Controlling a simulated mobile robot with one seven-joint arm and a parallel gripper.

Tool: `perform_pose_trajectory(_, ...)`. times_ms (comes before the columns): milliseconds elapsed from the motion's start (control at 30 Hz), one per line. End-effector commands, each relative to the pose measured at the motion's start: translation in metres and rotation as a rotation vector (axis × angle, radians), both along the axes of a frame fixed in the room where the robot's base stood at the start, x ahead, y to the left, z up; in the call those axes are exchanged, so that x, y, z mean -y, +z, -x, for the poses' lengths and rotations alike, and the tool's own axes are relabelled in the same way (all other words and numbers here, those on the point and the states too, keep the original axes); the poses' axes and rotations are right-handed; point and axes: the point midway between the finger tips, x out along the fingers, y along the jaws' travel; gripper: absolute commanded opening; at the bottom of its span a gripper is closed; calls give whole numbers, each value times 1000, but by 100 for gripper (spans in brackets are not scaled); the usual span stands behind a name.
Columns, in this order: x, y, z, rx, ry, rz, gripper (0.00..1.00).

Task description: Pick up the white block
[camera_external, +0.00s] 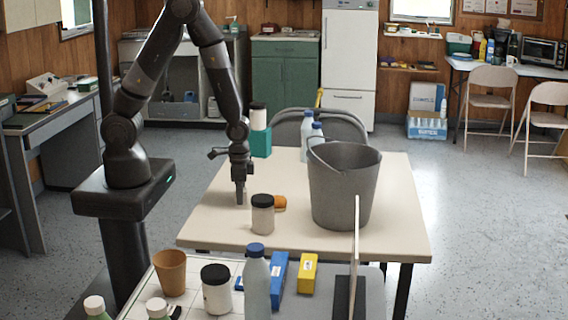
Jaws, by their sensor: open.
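I cannot make out a separate white block in this view; it may be hidden or too small to tell. My gripper (241,196) points straight down, low over the left part of the cream table (215,222). It is open, though its fingers overlap from this side and the space between them is hidden. A pale jar with a dark lid (262,216) stands just right of and nearer than the gripper. A small orange object (280,203) lies beside that jar, partly behind it.
A large grey bucket (341,190) stands on the table's right half. White bottles with blue caps (308,135) stand at the back. A teal box (261,143) with a white, dark-lidded jar (258,118) above it is behind the gripper. A nearer surface holds bottles and boxes.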

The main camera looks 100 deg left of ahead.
Motion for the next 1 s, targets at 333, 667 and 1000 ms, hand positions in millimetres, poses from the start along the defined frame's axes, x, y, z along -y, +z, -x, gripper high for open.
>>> perform_pose_trajectory(333,0,-2,0,1,0,0,58)
perform_pose_trajectory(667,0,-2,0,1,-1,0,31)
perform_pose_trajectory(1000,0,-2,0,1,-1,0,12)
